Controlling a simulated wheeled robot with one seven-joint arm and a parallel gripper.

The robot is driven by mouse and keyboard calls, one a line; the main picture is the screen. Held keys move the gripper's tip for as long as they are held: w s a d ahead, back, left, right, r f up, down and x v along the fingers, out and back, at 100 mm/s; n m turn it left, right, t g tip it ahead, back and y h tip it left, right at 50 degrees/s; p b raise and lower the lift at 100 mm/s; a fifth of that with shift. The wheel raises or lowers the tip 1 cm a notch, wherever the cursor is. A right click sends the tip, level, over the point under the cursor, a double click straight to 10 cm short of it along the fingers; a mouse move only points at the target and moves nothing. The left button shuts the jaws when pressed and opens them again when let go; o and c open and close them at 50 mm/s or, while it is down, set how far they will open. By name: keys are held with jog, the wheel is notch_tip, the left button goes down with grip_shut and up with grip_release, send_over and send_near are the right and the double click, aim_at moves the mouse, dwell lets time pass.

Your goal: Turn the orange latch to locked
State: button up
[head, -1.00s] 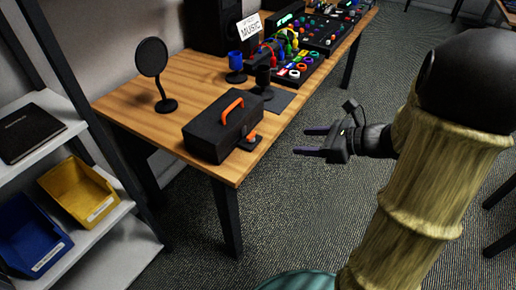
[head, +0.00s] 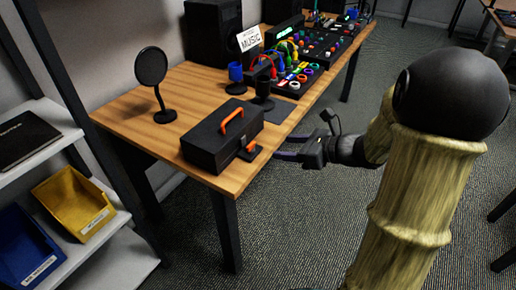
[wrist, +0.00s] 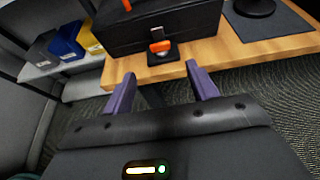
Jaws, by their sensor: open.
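The orange latch (head: 250,147) is on a small black plate at the front right side of a black toolbox (head: 208,147) with an orange handle. The toolbox stands on the wooden table (head: 130,110) near its front edge. In the wrist view the latch (wrist: 160,46) is ahead, slightly above the gap between the fingers. My gripper (head: 280,155) is open and empty, just off the table's edge to the right of the latch, not touching it. In the wrist view its two purple fingers (wrist: 161,90) are spread wide. Whether the latch is locked cannot be told.
A round black pop filter (head: 151,66) stands behind the toolbox. Shelves with yellow (head: 75,203) and blue bins are at left.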

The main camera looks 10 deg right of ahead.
aim_at(253, 146)
jog(key=b+x, duration=0.2)
jog(key=x, duration=0.8)
jog(key=shift+w+a+f, duration=0.15)
jog(key=shift+w+a, duration=0.05)
jog(key=shift+a, duration=0.05)
jog(key=c, duration=1)
